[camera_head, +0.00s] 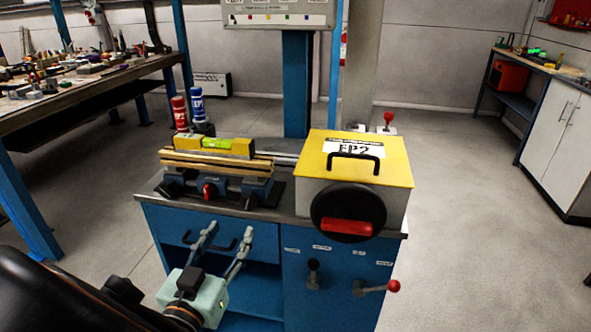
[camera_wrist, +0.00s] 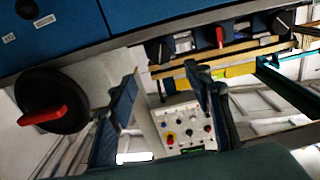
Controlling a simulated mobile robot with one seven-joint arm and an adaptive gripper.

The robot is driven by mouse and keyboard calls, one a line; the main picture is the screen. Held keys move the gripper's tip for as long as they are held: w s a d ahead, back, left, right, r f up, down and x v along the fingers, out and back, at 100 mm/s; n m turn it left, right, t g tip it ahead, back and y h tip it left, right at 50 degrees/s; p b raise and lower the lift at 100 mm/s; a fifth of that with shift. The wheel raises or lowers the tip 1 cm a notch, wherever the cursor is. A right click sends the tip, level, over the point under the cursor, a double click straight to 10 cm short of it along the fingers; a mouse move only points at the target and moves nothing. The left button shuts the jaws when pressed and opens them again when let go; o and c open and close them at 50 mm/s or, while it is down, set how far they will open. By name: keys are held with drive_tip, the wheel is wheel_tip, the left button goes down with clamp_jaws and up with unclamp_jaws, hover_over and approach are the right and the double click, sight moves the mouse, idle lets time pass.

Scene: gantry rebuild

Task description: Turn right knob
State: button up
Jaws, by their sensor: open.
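A large round black knob with a red grip (camera_head: 347,212) is on the front of the yellow-topped box marked EP2 (camera_head: 395,165). The knob also shows at the left of the wrist view (camera_wrist: 52,103), with its red bar tilted. Small dark knobs sit along the vise front; one has a red face (camera_head: 209,190) and shows in the wrist view (camera_wrist: 220,36). I cannot tell which is the right knob. My gripper (camera_head: 230,236) is open and empty in front of the blue cabinet, left of and below the large knob. Its fingers (camera_wrist: 160,88) touch nothing visible.
The vise (camera_head: 218,165) with a yellow level (camera_head: 214,144) stands left of the box. A cluttered workbench (camera_head: 70,88) is at left. Floor at right is clear.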

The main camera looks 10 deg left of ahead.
sight(248, 204)
drive_tip(key=w, duration=0.3)
drive_tip(key=w+b, duration=0.1)
drive_tip(key=w, duration=0.6)
drive_tip(key=shift+w+d+b, duration=0.3)
drive_tip(key=shift+w+d, duration=0.1)
drive_tip(key=c, duration=1.1)
drive_tip(key=m+b, duration=0.2)
drive_tip(key=m, duration=0.1)
drive_tip(key=shift+d+f, duration=0.1)
drive_tip(key=shift+f, duration=0.05)
drive_tip(key=shift+m+b, duration=1.25)
drive_tip(key=shift+m, duration=0.25)
